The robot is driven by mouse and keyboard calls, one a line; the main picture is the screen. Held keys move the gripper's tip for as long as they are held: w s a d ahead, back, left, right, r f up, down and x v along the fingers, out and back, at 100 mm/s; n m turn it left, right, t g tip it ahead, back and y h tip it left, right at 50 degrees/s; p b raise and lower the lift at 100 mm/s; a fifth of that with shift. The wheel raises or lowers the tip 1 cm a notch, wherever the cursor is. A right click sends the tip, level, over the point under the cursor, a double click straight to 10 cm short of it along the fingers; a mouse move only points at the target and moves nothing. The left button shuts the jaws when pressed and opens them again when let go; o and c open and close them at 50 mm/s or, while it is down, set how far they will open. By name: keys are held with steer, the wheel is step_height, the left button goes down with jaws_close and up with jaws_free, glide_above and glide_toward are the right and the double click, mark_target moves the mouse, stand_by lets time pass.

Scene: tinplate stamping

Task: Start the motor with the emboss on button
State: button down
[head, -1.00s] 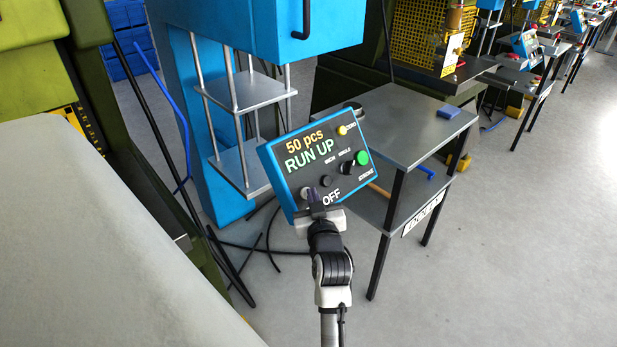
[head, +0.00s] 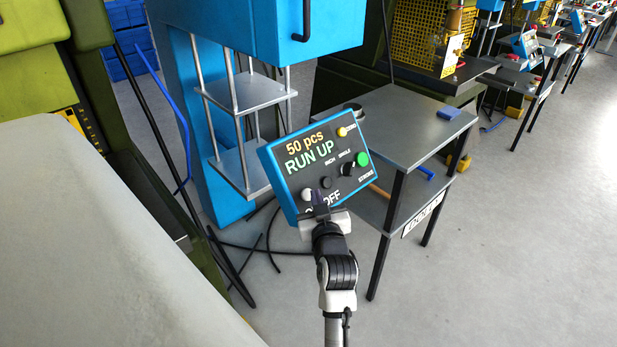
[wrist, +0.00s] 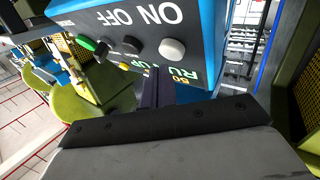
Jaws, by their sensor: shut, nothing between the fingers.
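The blue-framed control panel (head: 293,183) stands tilted in mid-view and reads "50 pcs RUN UP". Its white button (head: 308,194), by the ON label, sits at the lower left. The black button (head: 326,183) is right of it, by OFF. In the wrist view the panel is upside down, with the white button (wrist: 172,49) and black button (wrist: 132,44) clear of my fingers. My gripper (head: 320,207) is shut and empty, in front of the panel's lower edge, slightly right of and below the white button. The fingers (wrist: 157,80) look apart from both buttons; the ON/OFF lettering is partly covered in the head view.
A green knob (head: 362,159), a selector and a yellow lamp (head: 342,131) are also on the panel. A grey two-level table (head: 410,125) stands right behind it. A blue press with plates (head: 250,92) is behind left. Grey floor (head: 520,240) at right is clear.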

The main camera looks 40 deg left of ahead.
steer(key=d+r, duration=0.1)
steer(key=d+r+p, duration=0.1)
steer(key=d, duration=0.2)
steer(key=shift+s+r, duration=0.15)
steer(key=shift+r, duration=0.25)
stand_by(0.4)
